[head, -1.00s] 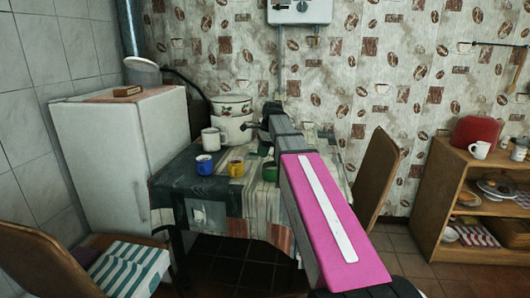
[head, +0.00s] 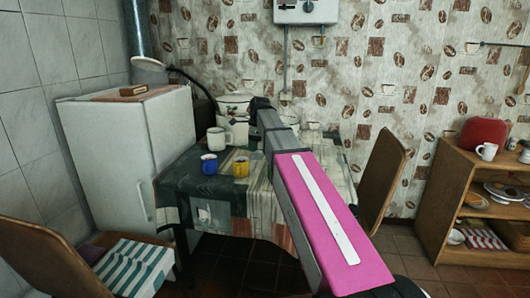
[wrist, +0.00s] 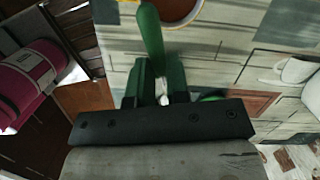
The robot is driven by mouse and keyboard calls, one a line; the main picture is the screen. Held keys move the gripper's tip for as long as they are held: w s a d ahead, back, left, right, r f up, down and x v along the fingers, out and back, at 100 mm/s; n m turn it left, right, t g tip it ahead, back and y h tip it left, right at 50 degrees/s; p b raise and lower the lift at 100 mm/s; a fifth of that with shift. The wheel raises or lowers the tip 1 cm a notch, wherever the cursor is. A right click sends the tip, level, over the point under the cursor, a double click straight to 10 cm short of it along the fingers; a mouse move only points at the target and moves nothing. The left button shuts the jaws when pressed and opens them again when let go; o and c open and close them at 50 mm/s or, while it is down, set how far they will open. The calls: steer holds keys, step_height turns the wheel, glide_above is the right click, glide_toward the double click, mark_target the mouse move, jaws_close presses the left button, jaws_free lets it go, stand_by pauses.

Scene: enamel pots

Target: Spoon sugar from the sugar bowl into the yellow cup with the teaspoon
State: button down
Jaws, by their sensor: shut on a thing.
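The yellow cup (head: 240,168) stands on the table near its front left. In the wrist view its yellow rim and brown contents show at the top edge, so the yellow cup (wrist: 176,10) is just beyond my gripper. My gripper (wrist: 160,88) is shut on the teaspoon, whose green handle (wrist: 150,32) sticks up between the fingers. A bit of bright metal shows between the fingers; the spoon's bowl end is hidden. I cannot make out the sugar bowl for sure; a white vessel (wrist: 298,70) is cut off at the right of the wrist view.
A blue mug (head: 209,165) stands left of the yellow cup, with a white mug (head: 216,139) behind. A large enamel pot (head: 230,102) stands at the back. My arm hides much of the table's right part. A chair (head: 388,170) stands at the right.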

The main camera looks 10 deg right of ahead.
steer(key=w+a+r+m, duration=0.3)
steer(key=w+a, duration=0.1)
steer(key=a, duration=0.7)
steer(key=s+d+f+t+y, duration=0.1)
steer(key=d+t+y, duration=0.3)
steer(key=y, duration=0.8)
steer(key=shift+s+d+f+t+y, duration=0.3)
steer(key=shift+s+d, duration=0.15)
steer(key=shift+d, duration=0.75)
steer(key=shift+r, duration=0.15)
step_height(320, 180, up, 4)
steer(key=shift+f, duration=0.1)
